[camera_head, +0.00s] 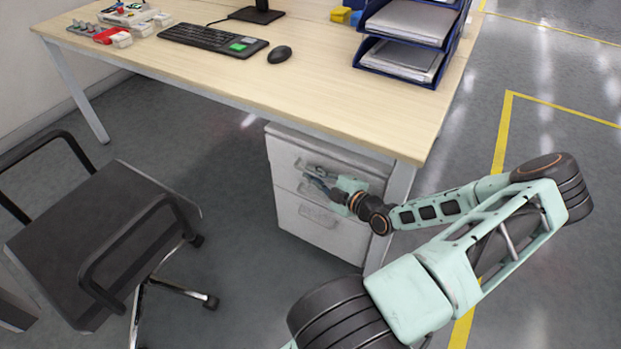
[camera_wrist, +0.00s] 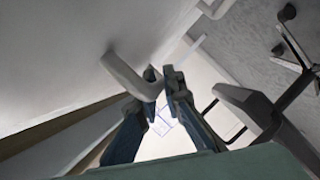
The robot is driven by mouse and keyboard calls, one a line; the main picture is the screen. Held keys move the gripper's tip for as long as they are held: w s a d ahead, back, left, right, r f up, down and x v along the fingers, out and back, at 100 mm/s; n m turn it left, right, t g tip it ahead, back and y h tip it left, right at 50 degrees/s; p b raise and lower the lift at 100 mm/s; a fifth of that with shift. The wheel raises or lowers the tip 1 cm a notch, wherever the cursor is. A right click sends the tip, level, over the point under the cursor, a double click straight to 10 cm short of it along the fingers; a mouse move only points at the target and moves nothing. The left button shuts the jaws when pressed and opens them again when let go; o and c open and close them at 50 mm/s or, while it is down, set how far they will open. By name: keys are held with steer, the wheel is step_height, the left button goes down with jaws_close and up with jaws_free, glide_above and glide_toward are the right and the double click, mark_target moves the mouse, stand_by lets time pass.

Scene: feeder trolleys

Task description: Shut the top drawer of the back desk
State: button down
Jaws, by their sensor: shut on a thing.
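The back desk (camera_head: 210,70) has a light wood top and a white drawer unit (camera_head: 318,222) under its right end. The top drawer (camera_head: 283,150) is the uppermost white front; from this angle I cannot tell how far it stands out. My gripper (camera_head: 308,177) is at the drawer fronts, and the arm partly hides them. In the wrist view, my gripper (camera_wrist: 160,80) has its dark fingers closed around a pale bar handle (camera_wrist: 130,75) on a white front (camera_wrist: 60,50).
An office chair (camera_head: 100,230) stands left of the drawer unit. The desk leg (camera_head: 400,185) is close to the right of my gripper. A keyboard (camera_head: 212,39), mouse (camera_head: 280,54) and blue paper tray (camera_head: 400,70) are on the desk. Floor is clear in front of the drawers.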

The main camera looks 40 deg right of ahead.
steer(key=shift+w+d, duration=0.2)
steer(key=shift+d, duration=0.5)
steer(key=shift+r, duration=0.1)
steer(key=c, duration=2.3)
jaws_free()
